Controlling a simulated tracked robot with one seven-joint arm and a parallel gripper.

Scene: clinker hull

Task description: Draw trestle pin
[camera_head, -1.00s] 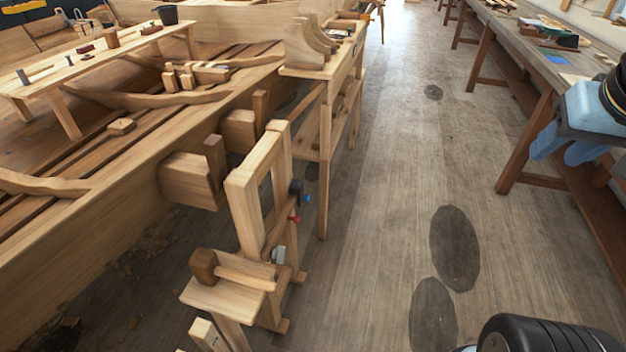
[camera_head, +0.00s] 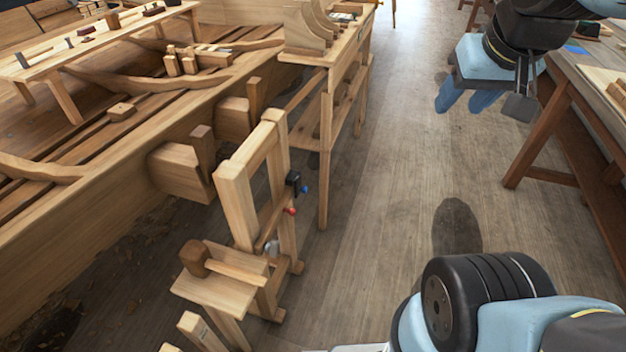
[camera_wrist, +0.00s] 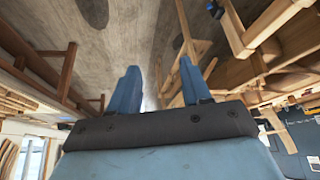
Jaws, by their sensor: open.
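A wooden trestle (camera_head: 238,205) with an upright frame stands beside the hull in the head view. A small black fitting with a blue end (camera_head: 294,180) sits on its right upright, with a red knob (camera_head: 291,211) just below. A grey metal piece (camera_head: 272,248) shows lower down. I cannot tell which of these is the pin. My gripper (camera_head: 463,104) hangs open and empty over the aisle, well right of the trestle and above it in the picture. Its two blue fingers also show apart in the wrist view (camera_wrist: 160,78), with nothing between them.
The planked hull (camera_head: 110,185) fills the left side. A wooden side bench (camera_head: 325,120) stands behind the trestle. A long workbench (camera_head: 560,100) runs along the right, close to my gripper. The floor aisle (camera_head: 385,200) between them is clear.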

